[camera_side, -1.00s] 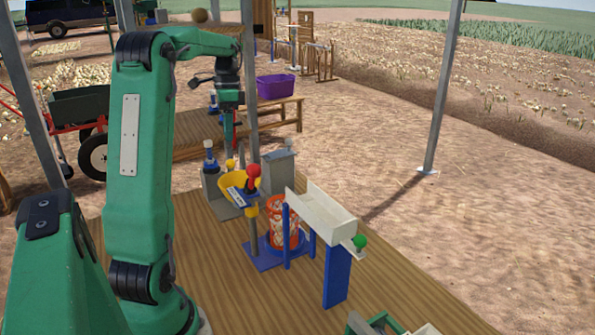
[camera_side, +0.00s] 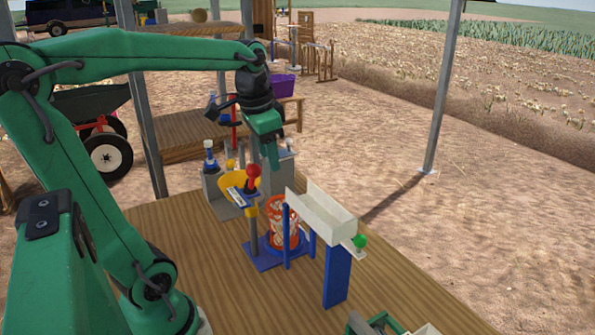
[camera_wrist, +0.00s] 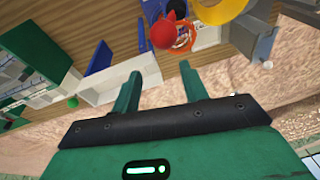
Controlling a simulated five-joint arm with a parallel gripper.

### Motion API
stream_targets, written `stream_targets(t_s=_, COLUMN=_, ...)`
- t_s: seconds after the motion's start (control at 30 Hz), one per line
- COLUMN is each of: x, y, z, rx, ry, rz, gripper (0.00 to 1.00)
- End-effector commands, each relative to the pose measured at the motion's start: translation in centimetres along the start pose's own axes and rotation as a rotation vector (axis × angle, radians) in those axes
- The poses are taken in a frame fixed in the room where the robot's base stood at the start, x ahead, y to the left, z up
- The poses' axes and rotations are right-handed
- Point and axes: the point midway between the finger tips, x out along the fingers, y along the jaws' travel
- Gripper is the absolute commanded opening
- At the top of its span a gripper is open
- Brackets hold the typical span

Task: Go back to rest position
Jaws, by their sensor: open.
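My gripper (camera_side: 271,160) hangs in the air above the far part of the wooden table (camera_side: 200,270), just behind the elevator parts in the side view. In the wrist view my gripper (camera_wrist: 160,85) has its two green fingers apart, with nothing between them. The wrist view also shows the red ball knob (camera_wrist: 163,35) and the white chute (camera_wrist: 110,82).
Grey blocks (camera_side: 278,172) stand close under my gripper. A purple tub (camera_side: 284,87) is on a bench behind. A metal post (camera_side: 145,100) rises left of the bench. The table's near-left surface is clear.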

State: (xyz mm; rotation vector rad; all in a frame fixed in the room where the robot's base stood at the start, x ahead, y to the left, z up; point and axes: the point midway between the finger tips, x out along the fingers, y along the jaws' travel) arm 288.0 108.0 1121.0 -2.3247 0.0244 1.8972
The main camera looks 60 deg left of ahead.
Motion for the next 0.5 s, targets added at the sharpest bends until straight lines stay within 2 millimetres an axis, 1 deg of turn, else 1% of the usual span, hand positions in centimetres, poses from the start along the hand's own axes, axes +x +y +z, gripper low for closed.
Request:
stream_targets(t_s=0.03, x=-0.1, y=1.2, z=0.3, rx=-0.002, ry=0.024, rz=-0.004, gripper=0.44)
stream_targets(t_s=0.1, x=0.0, y=2.6, z=0.8, rx=-0.015, ry=0.052, rz=-0.006, gripper=0.44)
stream_targets(t_s=0.27, x=0.2, y=5.5, z=2.0, rx=-0.044, ry=0.121, rz=-0.003, gripper=0.44)
stream_targets(t_s=0.4, x=0.7, y=8.1, z=3.3, rx=-0.072, ry=0.185, rz=0.011, gripper=0.44)
stream_targets(t_s=0.5, x=1.1, y=9.6, z=4.2, rx=-0.092, ry=0.228, rz=0.026, gripper=0.44)
